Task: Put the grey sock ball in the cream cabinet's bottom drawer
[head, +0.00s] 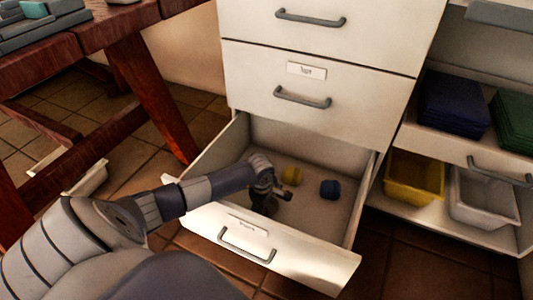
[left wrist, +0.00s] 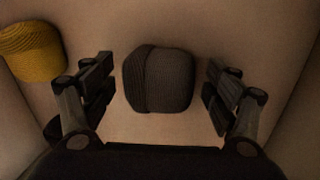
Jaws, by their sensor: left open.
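The cream cabinet's bottom drawer (head: 350,262) is pulled open. My left gripper (head: 268,203) reaches down inside it, near the drawer's left part. In the left wrist view the grey sock ball (left wrist: 158,80) lies between the two spread fingers of this gripper, with a gap on each side. The ball appears to rest on the drawer floor. The gripper is open. In the head view I cannot make out the grey sock ball behind the gripper and wrist. My right gripper is not in view.
Closed drawers (head: 330,60) stand above. Shelves at right hold a yellow bin (head: 413,180) and a white bin (head: 484,200). A wooden table (head: 105,27) stands at left.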

